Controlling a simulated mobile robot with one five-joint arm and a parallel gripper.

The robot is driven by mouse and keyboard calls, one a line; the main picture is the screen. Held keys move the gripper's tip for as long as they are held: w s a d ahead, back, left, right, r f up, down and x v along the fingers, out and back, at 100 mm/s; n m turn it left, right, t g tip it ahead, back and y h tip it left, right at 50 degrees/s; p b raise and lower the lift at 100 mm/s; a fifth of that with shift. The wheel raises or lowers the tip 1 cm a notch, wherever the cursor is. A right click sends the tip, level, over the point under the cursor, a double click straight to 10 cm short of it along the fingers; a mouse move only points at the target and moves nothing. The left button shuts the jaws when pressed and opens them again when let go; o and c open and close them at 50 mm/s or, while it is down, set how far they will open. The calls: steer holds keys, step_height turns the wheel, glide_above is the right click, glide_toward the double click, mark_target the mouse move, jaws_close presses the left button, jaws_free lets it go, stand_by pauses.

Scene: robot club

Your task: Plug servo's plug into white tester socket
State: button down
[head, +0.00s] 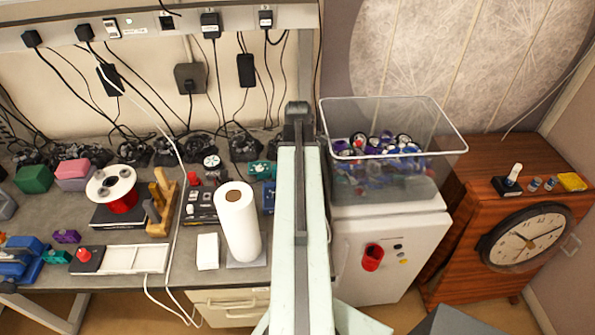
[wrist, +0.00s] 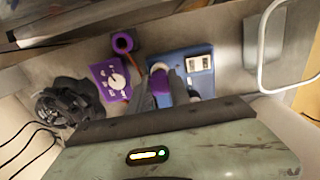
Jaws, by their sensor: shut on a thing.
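In the wrist view my gripper (wrist: 162,88) has its two grey fingers closed on a small purple plug (wrist: 159,82) with a pale top. The plug is over or against a blue tester box (wrist: 172,58); I cannot tell whether they touch. White sockets (wrist: 199,64) sit on the right part of the box, to the right of the plug. A purple piece with a white round disc (wrist: 116,80) lies left of my fingers; I cannot tell if it is the servo. In the head view a blue edge (head: 268,196) shows beside my arm, which hides my gripper.
In the head view a paper towel roll (head: 238,222) stands left of my arm. A clear bin of parts (head: 395,115) stands right of it. Cables and black adapters line the back.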

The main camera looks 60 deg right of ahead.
steer(key=shift+f+b, duration=0.85)
steer(key=shift+b, duration=0.05)
stand_by(1.6)
steer(key=c, duration=1.1)
jaws_free()
steer(key=shift+r, duration=0.1)
step_height(320, 180, up, 8)
steer(key=p, duration=0.8)
steer(key=shift+f, duration=0.2)
